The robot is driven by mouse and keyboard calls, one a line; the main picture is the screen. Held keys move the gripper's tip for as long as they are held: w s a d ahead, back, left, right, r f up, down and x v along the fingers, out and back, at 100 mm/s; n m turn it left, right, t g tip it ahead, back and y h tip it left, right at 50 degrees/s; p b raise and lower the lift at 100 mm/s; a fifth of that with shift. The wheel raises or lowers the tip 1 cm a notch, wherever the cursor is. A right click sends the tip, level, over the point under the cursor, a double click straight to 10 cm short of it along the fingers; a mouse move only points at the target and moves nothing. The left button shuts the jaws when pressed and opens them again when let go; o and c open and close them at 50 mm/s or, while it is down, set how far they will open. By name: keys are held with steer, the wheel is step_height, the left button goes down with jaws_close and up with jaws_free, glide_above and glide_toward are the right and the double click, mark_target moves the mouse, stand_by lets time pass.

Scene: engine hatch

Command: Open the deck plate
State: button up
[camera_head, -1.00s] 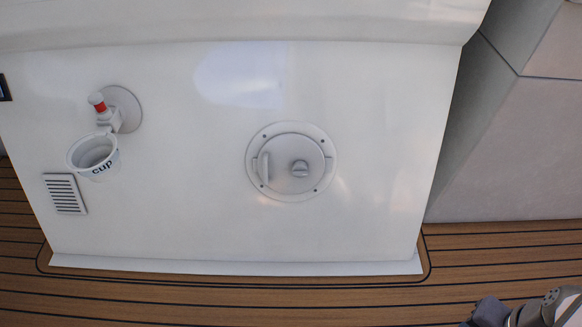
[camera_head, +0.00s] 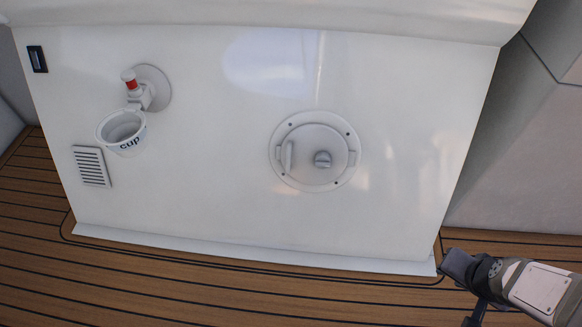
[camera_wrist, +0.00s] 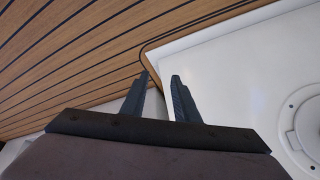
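The deck plate (camera_head: 330,177) is a round white plate with a raised ring and screws, set in the white panel right of centre. It has a small knob (camera_head: 322,159) in the middle and a handle bar (camera_head: 288,156) on its left. It sits closed in its ring. Part of the ring also shows at the right edge of the wrist view (camera_wrist: 292,125). My gripper (camera_wrist: 161,78) has two dark fingers spread apart with nothing between them. In the head view my arm is at the lower right, below and right of the plate, clear of it.
A cup in a holder (camera_head: 122,130) with a red-banded fitting (camera_head: 131,83) is on the panel's left, above a vent grille (camera_head: 91,167). A dark switch (camera_head: 37,59) is at upper left. Teak floor (camera_head: 180,285) runs below. A grey wall (camera_head: 520,150) stands at right.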

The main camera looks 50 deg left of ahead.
steer(key=w+a+n+t+y, duration=0.2)
steer(key=a+t+y, duration=0.1)
steer(key=a, duration=1.2)
steer(key=n+t+y, duration=0.4)
steer(key=n+y, duration=0.2)
steer(key=y, duration=0.4)
glide_toward(289, 163)
steer(key=shift+b+x, duration=1.4)
steer(key=shift+x, duration=1.9)
steer(key=shift+w+a+r, duration=0.1)
steer(key=shift+w+a, duration=0.25)
steer(key=shift+a, duration=0.15)
steer(key=shift+c, duration=0.7)
jaws_close()
